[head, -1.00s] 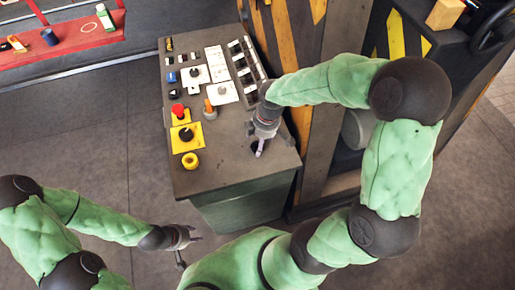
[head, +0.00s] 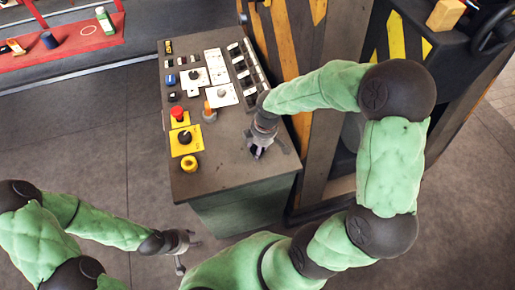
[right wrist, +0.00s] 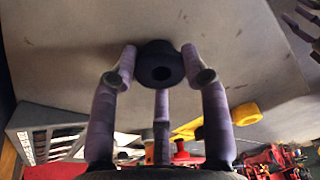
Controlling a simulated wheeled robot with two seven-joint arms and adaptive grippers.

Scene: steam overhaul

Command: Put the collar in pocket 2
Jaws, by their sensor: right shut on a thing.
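The collar (right wrist: 161,66) is a dark round piece with a central hole, seen in the right wrist view over the grey bench top (head: 225,178). My right gripper (head: 257,153) is low over the bench's near right part, its purple fingers shut around the collar; in the head view the fingers mostly hide it. Whether the collar touches the bench is unclear. The dark tray of pockets with pale inserts (head: 243,68) lies along the bench's far right side; its pocket numbers are not readable. My left gripper (head: 190,256) is open and empty, off the bench's near left.
A yellow ring (head: 190,163), a yellow block with a black knob (head: 186,139), a red button (head: 178,113) and an orange-tipped peg (head: 208,112) stand left of my right gripper. White plates (head: 216,66) lie beside the tray. A striped machine frame (head: 283,55) borders the right.

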